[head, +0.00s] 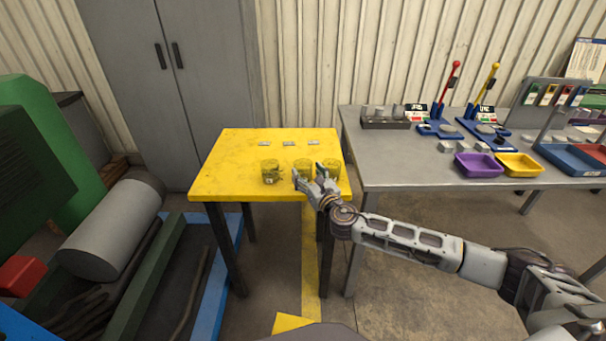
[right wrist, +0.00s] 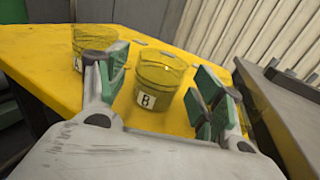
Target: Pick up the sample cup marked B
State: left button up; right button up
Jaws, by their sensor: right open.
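The sample cup marked B (right wrist: 160,72) is a see-through yellow cup with a white label, upright on the yellow table (right wrist: 40,52). In the head view it is the middle cup (head: 303,164), partly hidden by my right gripper (head: 309,174). In the right wrist view my right gripper (right wrist: 160,88) is open, its green-padded fingers to the left and right of cup B with nothing held. Cup A (right wrist: 84,40) stands to the left, partly behind the left finger. The left cup also shows in the head view (head: 270,172). My left gripper is out of view.
A third yellow cup (head: 333,166) stands just right of my right gripper. Several small pale labels (head: 289,143) lie behind the cups. A grey bench (head: 400,176) with purple (head: 477,164) and yellow (head: 519,163) trays stands to the right. The table's front left is clear.

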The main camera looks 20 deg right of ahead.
aim_at(300, 161)
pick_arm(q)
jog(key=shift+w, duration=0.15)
pick_arm(e)
jog(key=shift+w, duration=0.75)
jog(key=shift+w+a+r+b, duration=0.1)
jog(key=shift+w+b, duration=0.25)
jog(key=shift+w, duration=0.8)
jog(key=shift+w+a, duration=0.1)
jog(key=shift+w, duration=0.55)
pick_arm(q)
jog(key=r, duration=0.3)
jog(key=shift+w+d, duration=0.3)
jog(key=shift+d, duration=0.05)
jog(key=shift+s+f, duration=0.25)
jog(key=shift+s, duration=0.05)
pick_arm(e)
jog(key=shift+c, duration=0.3)
